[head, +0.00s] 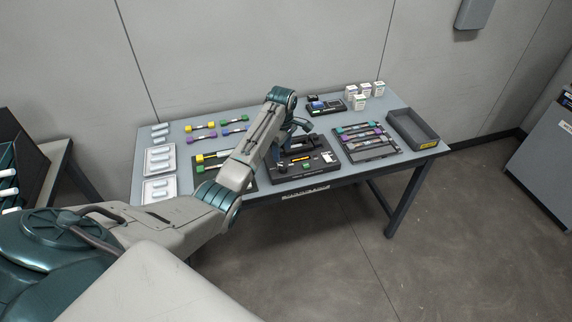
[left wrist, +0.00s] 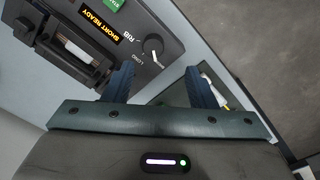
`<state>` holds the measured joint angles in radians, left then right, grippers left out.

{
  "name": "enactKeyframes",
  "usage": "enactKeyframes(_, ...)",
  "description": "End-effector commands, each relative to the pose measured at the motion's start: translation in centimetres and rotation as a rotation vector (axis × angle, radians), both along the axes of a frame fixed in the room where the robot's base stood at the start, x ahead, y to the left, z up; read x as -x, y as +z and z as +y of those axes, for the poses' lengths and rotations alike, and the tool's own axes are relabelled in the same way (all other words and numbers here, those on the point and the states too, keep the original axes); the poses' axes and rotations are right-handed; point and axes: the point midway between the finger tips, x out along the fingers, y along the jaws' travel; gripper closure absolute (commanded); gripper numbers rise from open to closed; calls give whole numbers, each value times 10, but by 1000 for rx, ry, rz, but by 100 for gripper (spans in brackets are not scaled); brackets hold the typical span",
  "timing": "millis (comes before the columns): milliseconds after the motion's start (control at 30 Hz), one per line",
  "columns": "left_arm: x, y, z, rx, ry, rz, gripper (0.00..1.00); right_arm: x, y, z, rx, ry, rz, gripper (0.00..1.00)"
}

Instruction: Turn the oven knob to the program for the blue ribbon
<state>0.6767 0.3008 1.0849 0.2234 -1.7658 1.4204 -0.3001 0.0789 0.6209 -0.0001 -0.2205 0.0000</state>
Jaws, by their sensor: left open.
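The oven is part of a dark machine (head: 318,171) at the middle of the table's front. In the left wrist view its round knob (left wrist: 154,47) shows beside the printed words LONG and RIB. The machine's display (left wrist: 103,22) reads SHORT READY in yellow. My left gripper (left wrist: 160,70) is open and empty, its two blue fingers just short of the knob and apart from it.
Several coloured ribbons (head: 201,137) lie at the back left. A rack of ribbons (head: 367,138) and an empty dark bin (head: 414,128) stand on the right. White trays (head: 159,190) line the left edge. Small white boxes (head: 361,101) stand at the back.

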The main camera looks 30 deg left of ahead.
Motion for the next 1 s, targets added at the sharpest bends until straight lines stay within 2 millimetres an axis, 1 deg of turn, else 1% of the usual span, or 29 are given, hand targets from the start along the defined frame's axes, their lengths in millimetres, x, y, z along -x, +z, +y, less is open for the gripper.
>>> enactKeyframes(33, -6, 11, 3, 6, 34, 2, 49, 0, 1, -1, 1, 0, 0, 64)
enactKeyframes(100, -10, 18, 6, 14, 67, 8, 49, 0, 1, -1, 1, 1, 0, 64)
enactKeyframes(167, -11, 21, 6, 17, 83, 11, 49, 0, 2, -2, 2, 1, 0, 64)
enactKeyframes(233, -12, 18, 7, 18, 88, 12, 49, 0, 3, -3, 3, 1, 0, 64)
enactKeyframes(367, -11, 1, 6, 18, 87, 15, 49, 0, 9, -3, 3, 1, 0, 64)
enactKeyframes(533, -10, -33, 6, 18, 86, 16, 49, 0, 17, -3, 3, 1, 0, 64)
enactKeyframes(700, -11, -63, 6, 19, 86, 13, 49, 0, 20, -3, 3, 1, 0, 64)
enactKeyframes(833, -12, -77, 6, 18, 85, 12, 49, 0, 20, -2, 2, 1, 0, 64)
enactKeyframes(1000, -11, -85, 6, 17, 84, 10, 49, 0, 20, 0, 0, 0, 0, 64)
